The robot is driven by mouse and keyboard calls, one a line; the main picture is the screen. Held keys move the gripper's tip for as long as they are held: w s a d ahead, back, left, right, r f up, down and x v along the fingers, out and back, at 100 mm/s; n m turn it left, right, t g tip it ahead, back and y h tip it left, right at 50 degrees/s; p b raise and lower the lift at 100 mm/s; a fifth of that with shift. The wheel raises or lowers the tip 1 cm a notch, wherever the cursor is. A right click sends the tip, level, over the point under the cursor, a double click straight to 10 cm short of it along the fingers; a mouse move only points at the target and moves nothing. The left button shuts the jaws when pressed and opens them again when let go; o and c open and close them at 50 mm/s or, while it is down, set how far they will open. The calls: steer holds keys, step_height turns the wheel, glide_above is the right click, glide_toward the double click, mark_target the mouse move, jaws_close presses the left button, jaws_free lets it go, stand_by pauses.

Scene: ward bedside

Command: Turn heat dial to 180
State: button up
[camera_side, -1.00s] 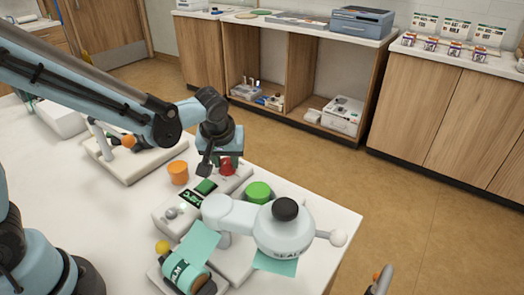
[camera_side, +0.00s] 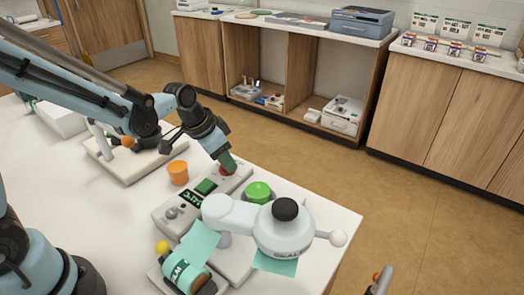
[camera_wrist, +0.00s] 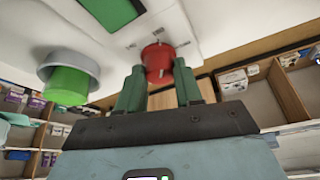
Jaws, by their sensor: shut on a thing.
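The red heat dial (camera_wrist: 157,58) sits on the pale control panel (camera_wrist: 190,18). In the wrist view it is between my green fingertips, with a white mark on its edge toward me. Short dark ticks lie around it; no number can be read. My gripper (camera_wrist: 158,78) is shut on the dial. In the side view my gripper (camera_side: 228,163) comes down tilted from the upper left and covers most of the dial (camera_side: 227,171). The panel's box (camera_side: 180,214) has a green display (camera_side: 206,187) beside the dial.
A green button (camera_side: 258,191) stands right of the dial, close to my gripper. An orange cup (camera_side: 178,172) is to the left. The white table's (camera_side: 335,208) edge is near at right.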

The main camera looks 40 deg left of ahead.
steer(key=m+h, duration=0.1)
steer(key=m, duration=0.1)
steer(key=m+g, duration=0.1)
steer(key=m, duration=0.2)
steer(key=shift+w+a+m+h, duration=0.1)
steer(key=shift+a+m+h, duration=0.05)
steer(key=shift+m+h, duration=0.2)
steer(key=m+g+h, duration=0.1)
steer(key=m+g, duration=0.1)
steer(key=m, duration=0.3)
steer(key=shift+w, duration=0.1)
steer(key=o, duration=1)
steer(key=shift+o, duration=0.2)
steer(key=v, duration=1.2)
steer(key=shift+w+a, duration=0.1)
